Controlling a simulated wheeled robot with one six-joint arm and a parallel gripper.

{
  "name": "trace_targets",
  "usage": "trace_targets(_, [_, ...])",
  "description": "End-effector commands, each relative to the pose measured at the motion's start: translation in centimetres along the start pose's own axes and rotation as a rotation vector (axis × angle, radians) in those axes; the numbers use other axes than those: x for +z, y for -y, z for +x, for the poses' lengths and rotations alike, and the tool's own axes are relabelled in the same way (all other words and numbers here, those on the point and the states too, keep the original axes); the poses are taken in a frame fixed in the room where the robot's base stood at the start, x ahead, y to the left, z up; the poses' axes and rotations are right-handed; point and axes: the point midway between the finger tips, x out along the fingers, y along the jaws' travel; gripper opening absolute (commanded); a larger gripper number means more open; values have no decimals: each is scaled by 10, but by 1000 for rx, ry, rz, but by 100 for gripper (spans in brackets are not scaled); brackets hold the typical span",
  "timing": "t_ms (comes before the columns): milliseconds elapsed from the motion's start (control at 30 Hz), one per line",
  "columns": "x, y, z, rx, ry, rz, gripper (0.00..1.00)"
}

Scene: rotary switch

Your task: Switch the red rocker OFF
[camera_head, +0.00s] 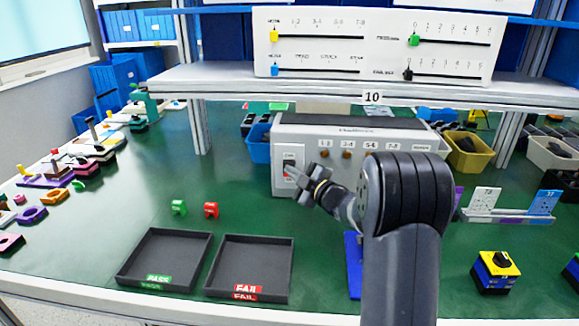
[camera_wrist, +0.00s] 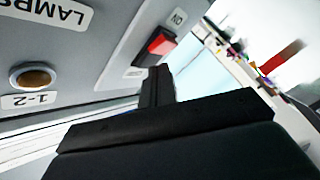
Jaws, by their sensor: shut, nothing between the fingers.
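The red rocker (camera_head: 289,170) is on a white plate at the left end of the grey box's front panel. My gripper (camera_head: 299,181) is shut and empty, right in front of the rocker plate. In the wrist view the dark fingertips (camera_wrist: 158,76) are close to the rocker's lower end. I cannot tell whether they touch the panel.
The grey box (camera_head: 350,136) stands under a shelf (camera_head: 330,84) bearing a slider panel (camera_head: 335,45). A blue bin (camera_head: 257,145) sits at its left. PASS (camera_head: 165,258) and FAIL trays (camera_head: 250,265) lie in front, with green (camera_head: 178,207) and red pieces (camera_head: 211,210) behind them.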

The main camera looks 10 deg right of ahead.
Motion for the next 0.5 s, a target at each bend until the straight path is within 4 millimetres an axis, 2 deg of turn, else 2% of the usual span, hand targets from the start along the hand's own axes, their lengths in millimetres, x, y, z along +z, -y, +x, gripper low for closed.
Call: trace_targets(500, [-7,8,-10,1,-1,0,0])
